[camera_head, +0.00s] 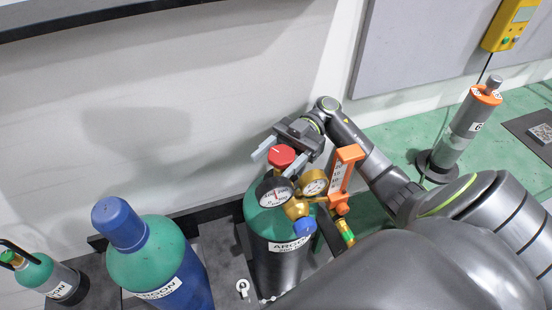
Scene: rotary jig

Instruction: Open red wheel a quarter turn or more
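The red wheel (281,157) sits on top of a green-shouldered cylinder (262,215) labelled ARGON, in the middle of the head view. My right gripper (277,160) reaches in from behind and to the right. Its fingers are apart, one on the left of the wheel and the other at its right side. A small gap shows between the left finger and the wheel; contact on the right side cannot be told. My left gripper is not in view.
Two gauges, the black-rimmed one (274,192) and the yellow one (313,182), sit just in front of the wheel, with an orange flowmeter (344,172) at their right. A blue-capped cylinder (148,250) stands left. A wall (200,90) is close behind.

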